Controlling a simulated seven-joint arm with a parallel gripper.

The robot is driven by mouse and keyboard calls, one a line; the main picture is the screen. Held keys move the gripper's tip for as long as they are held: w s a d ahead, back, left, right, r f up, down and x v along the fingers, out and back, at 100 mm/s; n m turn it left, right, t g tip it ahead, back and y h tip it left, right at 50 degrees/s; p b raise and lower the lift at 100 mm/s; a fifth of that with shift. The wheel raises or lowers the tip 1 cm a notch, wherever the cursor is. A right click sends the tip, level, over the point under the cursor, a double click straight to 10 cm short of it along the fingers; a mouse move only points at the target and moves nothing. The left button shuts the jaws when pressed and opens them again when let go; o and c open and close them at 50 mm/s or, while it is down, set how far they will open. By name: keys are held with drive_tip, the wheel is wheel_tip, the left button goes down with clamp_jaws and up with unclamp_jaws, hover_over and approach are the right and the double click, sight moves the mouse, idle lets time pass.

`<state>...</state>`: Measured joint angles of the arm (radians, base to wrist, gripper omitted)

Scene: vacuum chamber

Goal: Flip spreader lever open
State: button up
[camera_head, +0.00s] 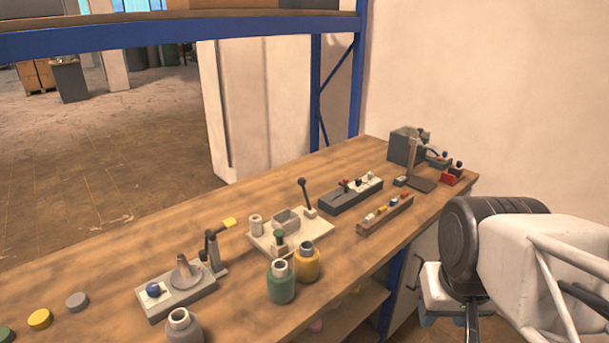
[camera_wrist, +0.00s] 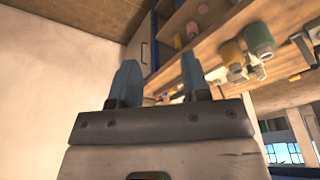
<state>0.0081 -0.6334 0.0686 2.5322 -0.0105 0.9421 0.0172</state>
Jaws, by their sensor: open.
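A grey fixture (camera_head: 188,296) stands on the bench at the left front, with a cone and a blue knob on it. A dark lever with a yellow tip (camera_head: 229,223) rises at its right end, its tip pointing to the upper right; it looks like the spreader lever, though I cannot be sure. My gripper (camera_wrist: 157,64) is open and empty in the wrist view. In the head view my arm is at the right, beyond the bench's front edge and well away from the fixture; the fingertips are not clear there.
A green jar (camera_head: 281,283), a yellow jar (camera_head: 306,262) and a grey jar (camera_head: 182,326) stand along the front. A pale plate (camera_head: 261,246) with an upright black lever lies behind. A black block (camera_head: 350,197) and a wooden rack (camera_head: 385,216) stand farther right. A blue shelf beam (camera_head: 180,36) crosses above.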

drive_tip(key=shift+w+r, duration=0.15)
drive_tip(key=c, duration=0.7)
drive_tip(key=shift+w+a+r, duration=0.1)
drive_tip(key=shift+w+r, duration=0.25)
drive_tip(key=shift+w, duration=0.15)
clamp_jaws()
drive_tip(key=w+a+r+n+g, duration=0.1)
drive_tip(key=w+a+r+n, duration=0.25)
drive_tip(key=w, duration=0.95)
drive_tip(key=w+a+r+n+g, duration=0.1)
drive_tip(key=w+a+r+n, duration=0.25)
drive_tip(key=w, duration=0.95)
drive_tip(key=w+a+r+n+g, duration=0.25)
drive_tip(key=w+r+n, duration=0.2)
drive_tip(key=w, duration=0.85)
drive_tip(key=w+a+f+n+h, duration=0.1)
drive_tip(key=w+a+f+n, duration=0.3)
drive_tip(key=w+a, duration=0.3)
drive_tip(key=w+a+f+n+g+h, duration=0.1)
drive_tip(key=w+a+f+n, duration=0.3)
drive_tip(key=w, duration=1)
drive_tip(key=w+a+f+n+g, duration=0.1)
drive_tip(key=w+a+f+n, duration=0.3)
drive_tip(key=w+a+f, duration=0.5)
drive_tip(key=shift+w+a+h, duration=0.4)
drive_tip(key=shift+w+a, duration=0.45)
drive_tip(key=shift+a, duration=0.25)
drive_tip(key=shift+f, duration=0.15)
